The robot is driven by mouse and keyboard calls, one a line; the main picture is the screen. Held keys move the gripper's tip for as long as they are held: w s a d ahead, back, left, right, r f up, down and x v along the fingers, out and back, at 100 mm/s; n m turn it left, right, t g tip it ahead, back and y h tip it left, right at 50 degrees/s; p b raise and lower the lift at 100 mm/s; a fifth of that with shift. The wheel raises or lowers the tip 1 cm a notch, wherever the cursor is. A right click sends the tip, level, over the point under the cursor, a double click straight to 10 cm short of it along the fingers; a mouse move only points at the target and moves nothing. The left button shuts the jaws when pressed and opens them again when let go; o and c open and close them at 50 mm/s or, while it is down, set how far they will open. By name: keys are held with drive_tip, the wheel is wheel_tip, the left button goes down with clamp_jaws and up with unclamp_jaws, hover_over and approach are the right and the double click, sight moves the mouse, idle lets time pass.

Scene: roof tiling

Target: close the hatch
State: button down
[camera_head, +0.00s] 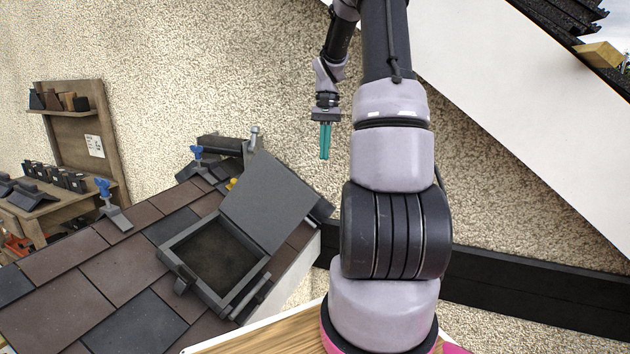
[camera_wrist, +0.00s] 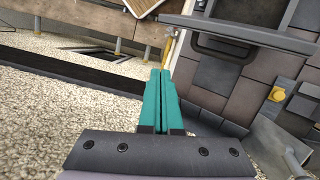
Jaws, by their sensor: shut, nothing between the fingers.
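The hatch is a dark grey frame (camera_head: 172,256) set in the tiled roof, with its opening showing dark inside. Its grey lid (camera_head: 268,200) stands open, tilted up from the frame's back right side. My gripper (camera_head: 325,157) is shut and empty, pointing down in the air to the right of and above the lid, apart from it. In the wrist view the shut teal fingers (camera_wrist: 160,75) show in the middle, and the hatch frame (camera_wrist: 240,36) shows at the upper right. What the lid hides behind it I cannot see in the head view.
Blue-topped clamps (camera_head: 104,188) stand on the roof tiles (camera_head: 75,262) left of the hatch. A wooden shelf (camera_head: 75,135) with tile pieces stands at the left. A rough plaster wall (camera_head: 230,70) rises behind. A dark beam (camera_head: 530,297) runs along the lower right.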

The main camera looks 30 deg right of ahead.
drive_tip(key=s+a+f, duration=0.4)
drive_tip(key=f, duration=0.5)
drive_tip(key=shift+s, duration=0.15)
drive_tip(key=shift+s, duration=0.1)
idle(0.3)
